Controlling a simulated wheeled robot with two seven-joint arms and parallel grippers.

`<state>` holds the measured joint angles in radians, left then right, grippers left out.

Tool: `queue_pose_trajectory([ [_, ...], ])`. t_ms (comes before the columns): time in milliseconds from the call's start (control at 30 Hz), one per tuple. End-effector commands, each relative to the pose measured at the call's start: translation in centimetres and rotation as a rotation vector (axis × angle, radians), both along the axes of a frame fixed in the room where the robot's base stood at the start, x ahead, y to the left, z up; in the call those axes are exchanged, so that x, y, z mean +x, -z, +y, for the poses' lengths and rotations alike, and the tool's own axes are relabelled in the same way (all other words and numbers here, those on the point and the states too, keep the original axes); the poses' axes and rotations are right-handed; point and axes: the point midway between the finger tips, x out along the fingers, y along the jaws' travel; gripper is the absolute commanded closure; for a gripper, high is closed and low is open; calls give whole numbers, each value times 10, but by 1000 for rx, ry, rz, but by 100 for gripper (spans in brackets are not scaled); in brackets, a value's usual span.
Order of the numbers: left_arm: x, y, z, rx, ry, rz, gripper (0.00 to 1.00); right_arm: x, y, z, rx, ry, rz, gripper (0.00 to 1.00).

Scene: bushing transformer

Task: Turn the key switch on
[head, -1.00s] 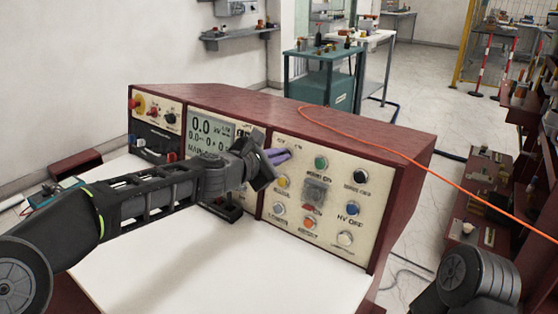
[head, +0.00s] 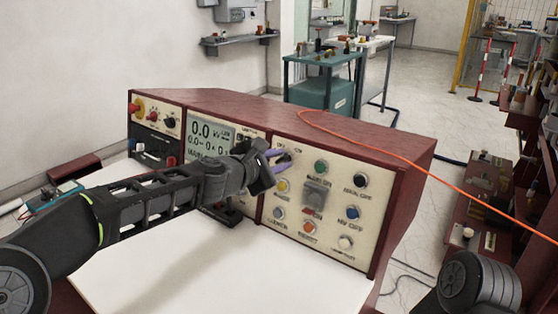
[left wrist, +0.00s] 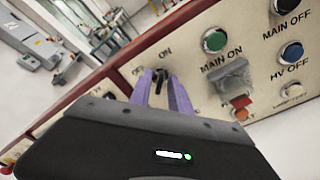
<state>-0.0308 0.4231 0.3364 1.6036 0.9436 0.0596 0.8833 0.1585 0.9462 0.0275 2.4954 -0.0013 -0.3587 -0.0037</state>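The key switch (head: 285,157) is a small dark switch at the top left of the right-hand cream panel, below its OFF and ON labels. In the left wrist view the key switch (left wrist: 160,76) shows dark between the two purple fingertips. My left gripper (head: 277,160) is at the panel, with its fingers pointing at the switch. In the left wrist view its fingers (left wrist: 160,83) stand apart, one on each side of the key; I cannot tell whether they touch it. My right gripper is out of view.
Below and right of the key are the green MAIN ON button (head: 320,166), the dark MAIN OFF button (head: 360,180), the blue HV OFF button (head: 352,213) and a covered switch (head: 316,191). An orange cable (head: 380,150) crosses the console top.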

Motion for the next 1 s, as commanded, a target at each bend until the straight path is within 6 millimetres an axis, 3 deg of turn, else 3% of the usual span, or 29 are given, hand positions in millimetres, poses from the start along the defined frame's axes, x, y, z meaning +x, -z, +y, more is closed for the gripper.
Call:
queue_pose_trajectory([
  [400, -4, -2, 3, -1, -1, 0, 72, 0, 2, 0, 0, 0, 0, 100],
  [800, -51, -18, 34, 0, -2, -3, 72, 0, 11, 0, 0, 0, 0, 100],
  [1000, -63, -21, 41, -1, 0, 1, 72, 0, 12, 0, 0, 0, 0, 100],
])
